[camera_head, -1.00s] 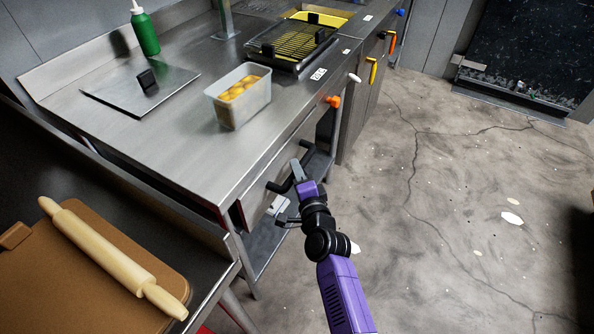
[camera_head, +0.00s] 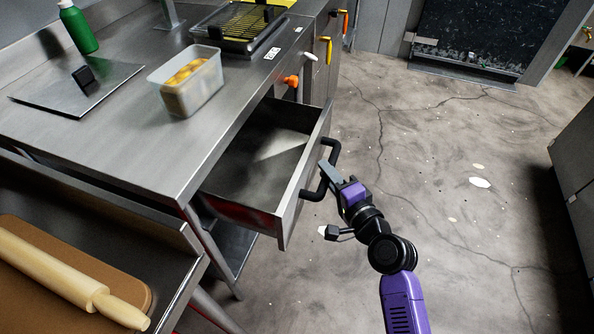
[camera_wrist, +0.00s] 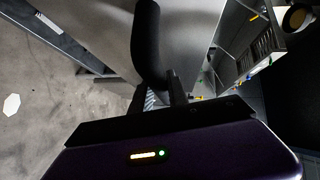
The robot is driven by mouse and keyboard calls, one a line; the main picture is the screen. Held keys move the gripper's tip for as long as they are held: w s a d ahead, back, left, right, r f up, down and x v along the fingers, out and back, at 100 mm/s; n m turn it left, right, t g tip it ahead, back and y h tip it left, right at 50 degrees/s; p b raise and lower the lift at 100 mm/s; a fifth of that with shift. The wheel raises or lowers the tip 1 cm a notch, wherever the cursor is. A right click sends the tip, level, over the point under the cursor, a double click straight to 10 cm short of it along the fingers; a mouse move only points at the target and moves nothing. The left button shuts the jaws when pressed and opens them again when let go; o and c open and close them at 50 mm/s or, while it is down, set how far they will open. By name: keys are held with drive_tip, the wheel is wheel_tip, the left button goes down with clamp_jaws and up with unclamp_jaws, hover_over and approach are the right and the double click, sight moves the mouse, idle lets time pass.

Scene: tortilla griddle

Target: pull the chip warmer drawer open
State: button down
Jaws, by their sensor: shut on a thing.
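The chip warmer drawer (camera_head: 262,157) is pulled well out from under the steel counter in the head view. Its inside looks empty, with a patch of light on its floor. A black bar handle (camera_head: 331,158) runs along its front panel. My gripper (camera_head: 325,175) is shut on the handle near its closer end. In the wrist view the dark handle (camera_wrist: 148,45) rises from between my fingers (camera_wrist: 163,95), in front of the drawer's grey front panel. The exact finger contact is partly hidden.
On the counter (camera_head: 120,130) stand a clear tub of yellow food (camera_head: 190,88), a flat steel plate (camera_head: 75,90), a green bottle (camera_head: 78,30) and a griddle rack (camera_head: 240,28). A rolling pin (camera_head: 65,275) lies at lower left. The cracked floor to the right is clear.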

drive_tip(key=d, duration=0.1)
drive_tip(key=s+d+b, duration=0.1)
drive_tip(key=d, duration=0.1)
drive_tip(key=s+d, duration=0.1)
drive_tip(key=d, duration=0.1)
drive_tip(key=shift+d, duration=0.25)
drive_tip(key=c, duration=1.3)
unclamp_jaws()
drive_tip(key=shift+s, duration=0.1)
drive_tip(key=v, duration=0.7)
drive_tip(key=shift+s+d, duration=0.2)
drive_tip(key=shift+s, duration=0.1)
